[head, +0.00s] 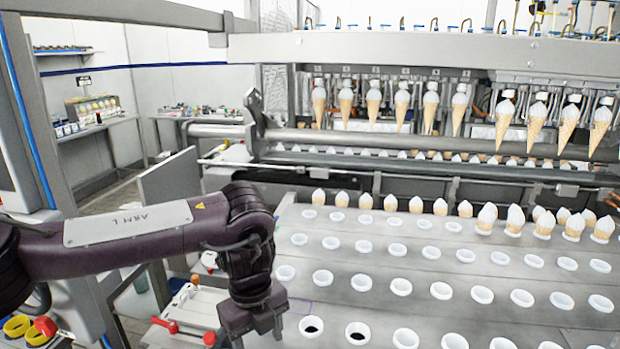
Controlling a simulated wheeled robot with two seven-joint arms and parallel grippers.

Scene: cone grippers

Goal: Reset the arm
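My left arm (130,240) comes in from the left and bends down at the elbow. Its dark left gripper (258,335) points down at the bottom of the view, beside the near left corner of the cone plate. Its two fingers look spread apart, with nothing seen between them; their tips are partly cut off by the frame edge. My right arm and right gripper are not in view.
A grey plate (330,290) with rows of white ring holders lies to the right; several cones (440,207) stand in its far rows. More cones (373,105) hang from the machine behind. Red-handled clamps (165,325) sit left of my gripper. Side shelves stand far left.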

